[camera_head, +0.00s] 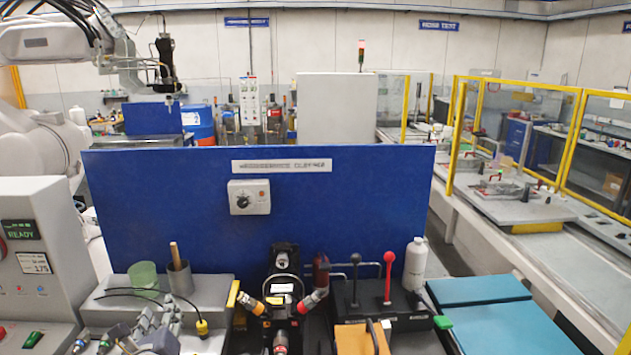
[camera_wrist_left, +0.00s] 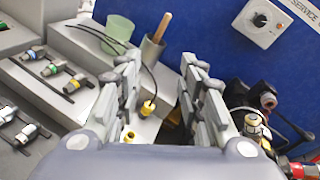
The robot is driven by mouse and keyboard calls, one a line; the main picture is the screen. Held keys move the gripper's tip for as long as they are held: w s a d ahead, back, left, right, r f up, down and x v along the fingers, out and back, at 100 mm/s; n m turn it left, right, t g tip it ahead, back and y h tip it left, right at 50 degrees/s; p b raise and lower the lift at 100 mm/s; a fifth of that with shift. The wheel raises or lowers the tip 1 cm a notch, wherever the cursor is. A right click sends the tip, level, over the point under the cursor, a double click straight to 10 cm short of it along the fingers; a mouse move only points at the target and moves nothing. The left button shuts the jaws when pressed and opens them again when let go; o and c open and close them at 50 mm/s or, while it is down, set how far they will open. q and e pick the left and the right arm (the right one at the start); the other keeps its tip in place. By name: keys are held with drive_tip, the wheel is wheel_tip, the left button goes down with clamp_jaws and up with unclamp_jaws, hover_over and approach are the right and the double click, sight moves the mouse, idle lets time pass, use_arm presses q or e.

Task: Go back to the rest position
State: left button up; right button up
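My left gripper (camera_head: 160,316) is low in the head view, at the left of the workbench, in front of the grey raised block (camera_head: 205,287). In the left wrist view its two grey jointed fingers (camera_wrist_left: 160,75) stand apart with a clear gap and nothing between them. A black cable with a yellow end (camera_wrist_left: 148,107) shows beyond the gap, apart from the fingers; its yellow end (camera_head: 202,328) is right of the gripper in the head view. My right gripper is not in view.
A green cup (camera_head: 143,278) and a grey cup with a wooden stick (camera_head: 179,278) stand on the block. Several ringed connectors (camera_wrist_left: 52,69) lie left. A black fixture (camera_head: 284,290), red-knobbed lever (camera_head: 388,275) and white bottle (camera_head: 414,263) stand right. A blue panel (camera_head: 330,215) rises behind.

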use_arm(q)
drive_tip(key=s+d+f+n+g+h, duration=0.1)
drive_tip(key=s+d+f+n+g, duration=0.2)
drive_tip(key=s+f+n, duration=0.45)
drive_tip(key=s+d+f+n+g+h, duration=0.1)
drive_tip(key=s+d+f+n+g, duration=0.2)
drive_tip(key=s+f+n, duration=0.5)
drive_tip(key=s+d+f+n+g+h, duration=0.25)
drive_tip(key=s+n, duration=0.25)
drive_tip(key=s, duration=0.5)
drive_tip(key=s+d+f+n+g+h, duration=0.1)
drive_tip(key=s+d+f+n+g, duration=0.25)
drive_tip(key=s, duration=0.65)
wheel_tip(320, 180, down, 30)
drive_tip(key=n+g+b, duration=0.1)
drive_tip(key=b, duration=0.4)
drive_tip(key=s+a+f+b, duration=0.1)
drive_tip(key=s+f+b, duration=0.1)
drive_tip(key=s+f, duration=0.7)
drive_tip(key=s+a+f+g+b, duration=0.1)
drive_tip(key=s+a+f+b, duration=0.1)
drive_tip(key=s+f, duration=0.7)
wheel_tip(320, 180, down, 3)
drive_tip(key=shift+a+r+b, duration=0.1)
drive_tip(key=shift+a+b, duration=0.05)
drive_tip(key=shift+b, duration=0.35)
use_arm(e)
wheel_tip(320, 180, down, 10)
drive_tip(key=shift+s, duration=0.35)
